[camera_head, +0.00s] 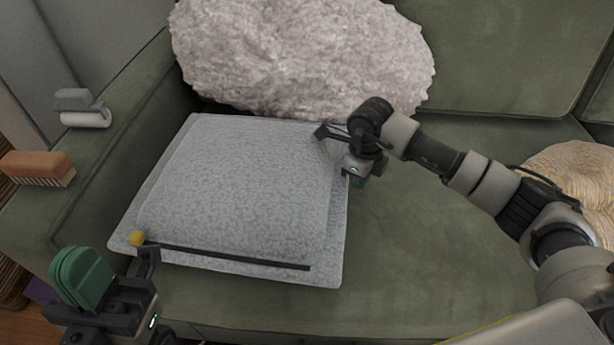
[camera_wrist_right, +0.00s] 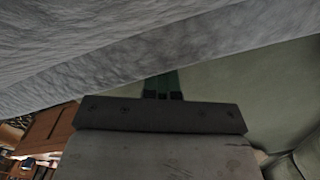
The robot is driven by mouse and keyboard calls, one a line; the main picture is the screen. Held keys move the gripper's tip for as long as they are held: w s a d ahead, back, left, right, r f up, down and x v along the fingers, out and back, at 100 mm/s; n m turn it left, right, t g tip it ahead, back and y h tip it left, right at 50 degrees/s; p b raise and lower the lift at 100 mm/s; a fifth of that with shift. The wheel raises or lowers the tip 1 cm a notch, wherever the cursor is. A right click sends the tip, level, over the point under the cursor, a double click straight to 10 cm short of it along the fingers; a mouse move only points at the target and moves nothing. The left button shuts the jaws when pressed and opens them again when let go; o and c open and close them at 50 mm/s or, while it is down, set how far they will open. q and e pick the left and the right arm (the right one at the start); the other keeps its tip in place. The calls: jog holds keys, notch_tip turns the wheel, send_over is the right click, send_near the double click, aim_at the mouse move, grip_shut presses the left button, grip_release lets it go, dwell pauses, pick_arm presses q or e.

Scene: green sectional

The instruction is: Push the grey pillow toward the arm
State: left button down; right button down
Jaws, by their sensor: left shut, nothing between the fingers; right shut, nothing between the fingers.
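The grey pillow (camera_head: 235,185) lies flat on the green sofa seat, its left edge close to the sofa's left arm (camera_head: 95,185). My right gripper (camera_head: 355,179) is shut and empty beside the pillow's right edge, pointing down. Whether it touches the pillow is unclear. The right wrist view shows the green fingers (camera_wrist_right: 162,88) closed together, with grey pillow fabric (camera_wrist_right: 150,45) above them. My left gripper (camera_head: 82,275) is shut and empty, with its green fingers raised near the front of the sofa, left of the pillow's front left corner.
A fluffy pale cushion (camera_head: 300,55) leans on the backrest behind the pillow. A brush (camera_head: 38,168) and a lint roller (camera_head: 83,108) lie on the sofa arm. A beige cushion (camera_head: 575,175) sits right.

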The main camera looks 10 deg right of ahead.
jog(key=shift+w+a, duration=0.1)
jog(key=shift+a, duration=0.45)
jog(key=shift+s+d, duration=0.2)
jog(key=shift+d, duration=0.95)
jog(key=shift+s+d, duration=0.2)
jog(key=shift+d, duration=0.9)
